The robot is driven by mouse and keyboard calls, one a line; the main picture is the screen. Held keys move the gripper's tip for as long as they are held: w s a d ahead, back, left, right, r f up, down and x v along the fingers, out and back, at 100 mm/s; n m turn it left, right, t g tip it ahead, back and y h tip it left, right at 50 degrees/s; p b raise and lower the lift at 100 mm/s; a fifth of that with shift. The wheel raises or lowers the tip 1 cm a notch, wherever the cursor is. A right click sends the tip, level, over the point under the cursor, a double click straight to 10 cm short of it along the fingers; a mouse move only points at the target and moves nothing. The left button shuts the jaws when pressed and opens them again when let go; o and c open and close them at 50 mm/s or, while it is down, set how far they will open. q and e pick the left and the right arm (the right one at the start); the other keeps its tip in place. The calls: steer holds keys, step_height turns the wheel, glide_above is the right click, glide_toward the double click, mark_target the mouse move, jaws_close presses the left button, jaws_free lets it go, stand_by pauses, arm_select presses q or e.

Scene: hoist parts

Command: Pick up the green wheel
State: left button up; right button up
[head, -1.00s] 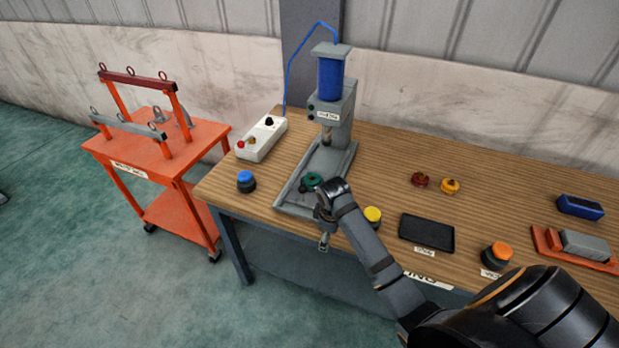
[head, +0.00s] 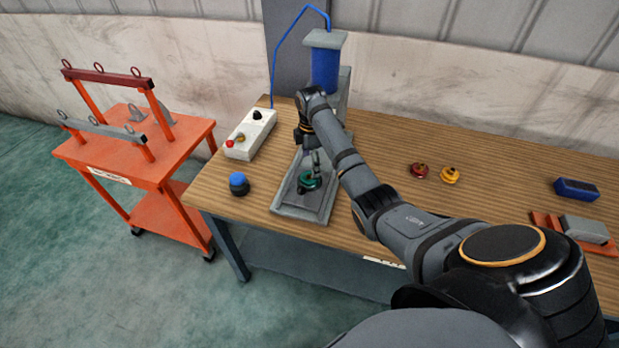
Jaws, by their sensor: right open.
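The green wheel (head: 311,181) sits on the grey base plate (head: 290,205) of the press, near its front end. My right gripper (head: 316,172) points down at the wheel from above, with its fingertips at or just over it. It is open; I cannot tell whether the fingers touch the wheel. My right arm reaches across the table and hides part of the press column and the table's middle. My left gripper does not show.
The blue press cylinder (head: 325,68) stands behind my arm. A white control box (head: 250,135) and a blue-capped part (head: 239,184) are left of the base. A red wheel (head: 419,170) and a yellow wheel (head: 450,175) lie to the right. An orange cart (head: 110,150) stands left.

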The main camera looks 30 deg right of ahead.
mark_target(310, 177)
steer(key=shift+w+f, duration=0.15)
steer(key=shift+f, duration=0.35)
steer(key=shift+w+f, duration=0.15)
steer(key=shift+s+f+p, duration=0.2)
steer(key=shift+f+p, duration=0.4)
steer(key=shift+f, duration=0.15)
step_height(310, 177, down, 3)
steer(key=shift+r, duration=0.1)
steer(key=shift+w+f, duration=0.1)
steer(key=shift+f, duration=0.3)
steer(key=shift+r, duration=0.1)
steer(key=c, duration=0.6)
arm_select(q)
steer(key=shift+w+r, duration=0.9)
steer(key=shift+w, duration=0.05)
arm_select(e)
jaws_close()
